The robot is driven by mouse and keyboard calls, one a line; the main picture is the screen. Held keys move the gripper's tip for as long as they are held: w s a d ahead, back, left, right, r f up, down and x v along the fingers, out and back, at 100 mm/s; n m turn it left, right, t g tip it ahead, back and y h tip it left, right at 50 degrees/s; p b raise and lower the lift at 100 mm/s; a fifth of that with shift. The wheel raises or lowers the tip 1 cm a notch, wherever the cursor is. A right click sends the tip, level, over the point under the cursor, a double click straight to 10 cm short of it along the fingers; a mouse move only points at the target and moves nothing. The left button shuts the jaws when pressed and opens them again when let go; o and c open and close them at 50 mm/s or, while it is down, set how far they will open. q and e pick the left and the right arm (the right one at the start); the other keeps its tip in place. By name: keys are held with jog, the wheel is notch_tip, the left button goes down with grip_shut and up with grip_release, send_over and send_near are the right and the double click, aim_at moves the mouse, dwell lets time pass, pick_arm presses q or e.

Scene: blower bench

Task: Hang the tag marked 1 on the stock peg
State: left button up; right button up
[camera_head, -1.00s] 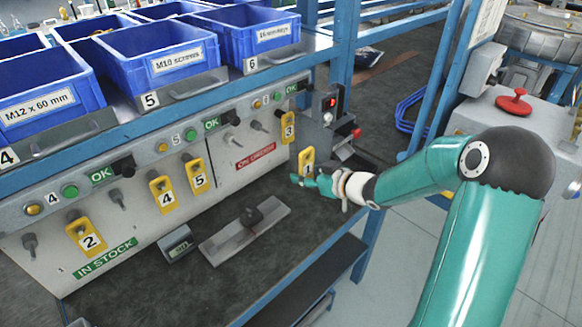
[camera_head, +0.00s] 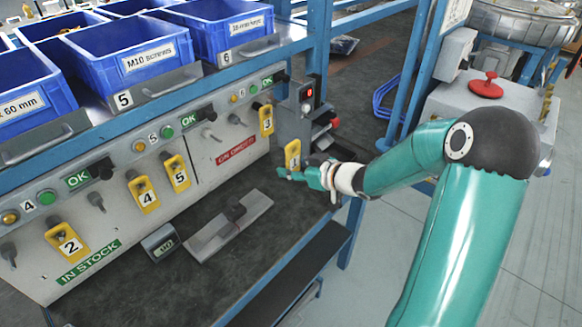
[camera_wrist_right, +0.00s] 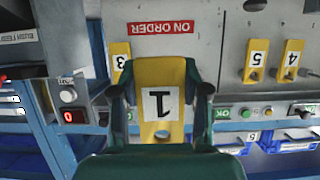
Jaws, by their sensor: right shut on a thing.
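The yellow tag marked 1 (camera_head: 293,155) is held upright in my right gripper (camera_head: 300,172), in front of the right end of the board. The right wrist view shows the tag (camera_wrist_right: 160,80) between both fingers, its 1 upside down. The grey board (camera_head: 120,235) has a green IN STOCK label (camera_head: 90,262) at lower left and a red ON ORDER label (camera_head: 235,152) right of a dividing line. A bare peg (camera_head: 97,200) stands out between tag 2 (camera_head: 68,243) and tag 4 (camera_head: 143,193); another bare peg (camera_head: 9,253) is at far left. My left gripper is not in view.
Tag 5 (camera_head: 177,174) hangs beside tag 4, and tag 3 (camera_head: 266,118) hangs at the board's right end. A grey plate with a dark knob (camera_head: 230,228) and a small display box (camera_head: 160,242) lie on the dark bench. Blue bins (camera_head: 128,52) stand above.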

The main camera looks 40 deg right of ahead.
jog(key=s+p, duration=0.1)
jog(key=s, duration=0.6)
jog(key=shift+d, duration=0.3)
dwell(0.6)
dwell(1.1)
